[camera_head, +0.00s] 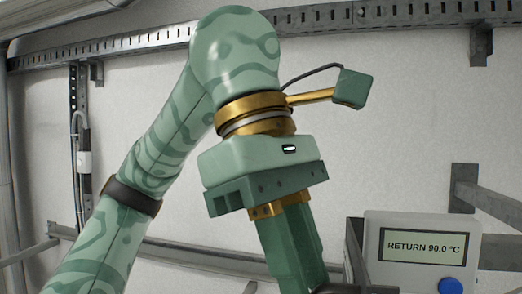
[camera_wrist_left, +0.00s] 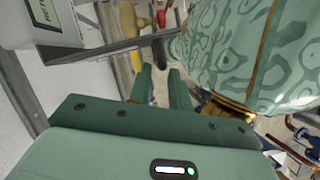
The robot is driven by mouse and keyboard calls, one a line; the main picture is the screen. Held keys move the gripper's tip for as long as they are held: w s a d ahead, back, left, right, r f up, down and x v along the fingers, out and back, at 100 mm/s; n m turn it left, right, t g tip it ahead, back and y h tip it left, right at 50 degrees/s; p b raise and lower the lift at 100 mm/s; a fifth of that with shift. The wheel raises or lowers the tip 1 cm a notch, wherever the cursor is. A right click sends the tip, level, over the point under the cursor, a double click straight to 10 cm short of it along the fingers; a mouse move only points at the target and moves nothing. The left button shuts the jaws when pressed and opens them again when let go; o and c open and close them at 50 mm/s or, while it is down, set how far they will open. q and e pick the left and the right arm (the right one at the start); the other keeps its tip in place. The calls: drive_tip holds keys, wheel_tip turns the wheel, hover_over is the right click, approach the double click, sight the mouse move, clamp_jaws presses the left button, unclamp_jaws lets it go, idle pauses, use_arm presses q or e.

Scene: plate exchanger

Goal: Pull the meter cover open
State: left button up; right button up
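The meter (camera_head: 408,222) is a pale grey box at the lower right of the head view. Its lit display (camera_head: 424,245) reads "RETURN 90.0 °C", with a blue button (camera_head: 451,286) below. Part of the meter also shows at the top left of the wrist view (camera_wrist_left: 22,22). I cannot make out a separate cover. My left gripper (camera_wrist_left: 160,82) has its two green fingers apart with nothing between them. In the head view it points down, left of the meter and apart from it; its fingertips are cut off below. My right gripper does not show.
A perforated metal rail (camera_head: 400,20) crosses the pale wall at the top. Grey metal struts (camera_head: 488,205) stand by the meter. A patterned green arm link of mine fills the wrist view's upper right. Pipes and red-handled fittings show blurred beyond the fingers.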

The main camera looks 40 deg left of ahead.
use_arm(q)
drive_tip(key=p+v, duration=0.3)
drive_tip(key=v, duration=0.8)
drive_tip(key=shift+r, duration=0.25)
drive_tip(key=shift+a, duration=0.15)
